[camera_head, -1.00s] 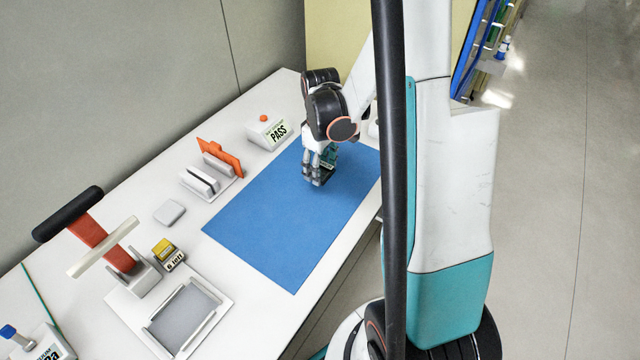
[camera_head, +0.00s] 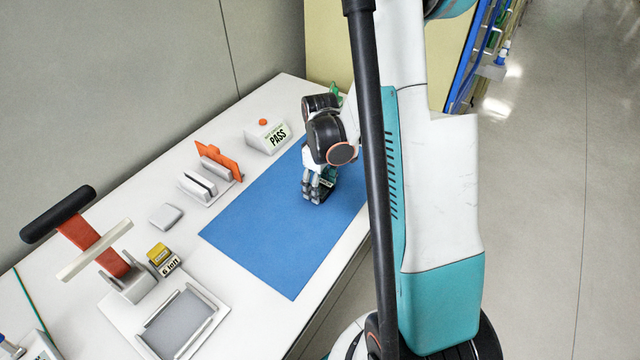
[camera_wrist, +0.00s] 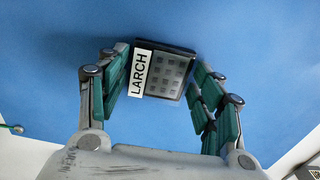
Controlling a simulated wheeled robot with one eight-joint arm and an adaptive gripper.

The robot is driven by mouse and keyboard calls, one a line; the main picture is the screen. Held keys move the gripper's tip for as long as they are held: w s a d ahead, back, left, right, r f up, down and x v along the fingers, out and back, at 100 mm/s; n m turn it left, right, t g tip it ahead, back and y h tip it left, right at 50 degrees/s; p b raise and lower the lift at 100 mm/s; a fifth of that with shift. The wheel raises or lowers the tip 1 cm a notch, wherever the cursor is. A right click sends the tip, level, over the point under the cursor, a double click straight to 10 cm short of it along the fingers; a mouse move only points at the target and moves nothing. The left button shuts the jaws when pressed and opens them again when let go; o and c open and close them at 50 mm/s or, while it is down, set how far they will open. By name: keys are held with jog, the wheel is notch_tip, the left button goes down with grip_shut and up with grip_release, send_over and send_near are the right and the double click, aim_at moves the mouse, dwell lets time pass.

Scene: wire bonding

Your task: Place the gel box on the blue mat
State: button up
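The gel box, a small dark box with a grid of pockets and a white LARCH label, shows in the wrist view (camera_wrist: 168,76). In the head view my gripper (camera_head: 316,197) points down over the far right part of the blue mat (camera_head: 270,235), with the box mostly hidden by the fingers. The box is at or just above the mat; I cannot tell whether it touches.
A PASS box (camera_head: 267,136) stands behind the mat. An orange plate in a holder (camera_head: 220,160) and a small grey box (camera_head: 166,216) stand left of it. A press with a red arm (camera_head: 95,245), a yellow box (camera_head: 159,253) and a grey tray (camera_head: 178,322) are nearer. The mat's near part is clear.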

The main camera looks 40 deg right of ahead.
aim_at(320, 187)
jog(key=shift+o, duration=0.2)
jog(key=shift+r, duration=0.1)
notch_tip(320, 187, up, 12)
jog(key=p, duration=0.4)
dwell(0.6)
